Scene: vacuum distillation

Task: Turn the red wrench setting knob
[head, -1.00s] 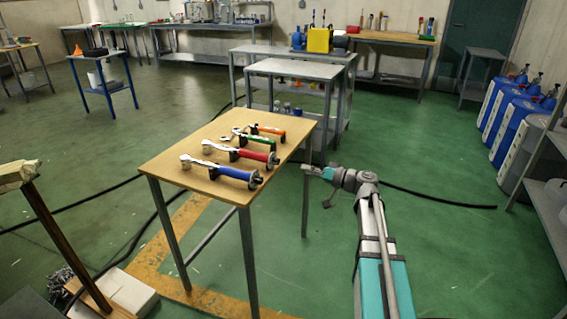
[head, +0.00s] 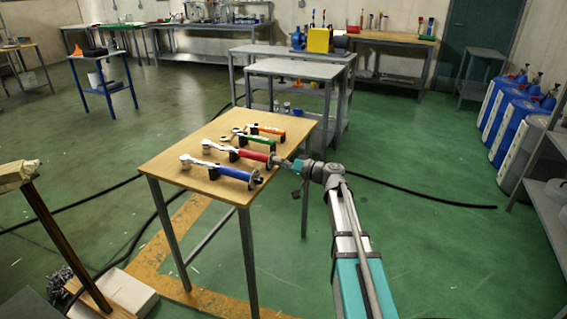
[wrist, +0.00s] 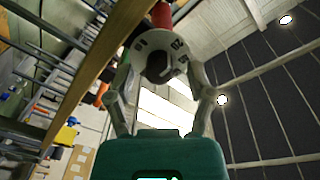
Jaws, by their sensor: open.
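The red wrench (head: 247,155) lies on black supports on the wooden table, its handle end toward the right edge. Its setting knob (wrist: 158,58), a pale disc with numbers and a dark centre, shows in the wrist view, with the red handle (wrist: 162,14) behind it. My gripper (head: 279,162) is level with the handle end at the table's right edge. In the wrist view its two fingers (wrist: 160,92) stand apart on either side of the knob. I cannot tell whether they touch it.
The table (head: 205,178) also holds a blue wrench (head: 235,174) in front, and a green wrench (head: 258,141) and an orange wrench (head: 268,130) behind. A grey metal table (head: 295,68) stands beyond.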

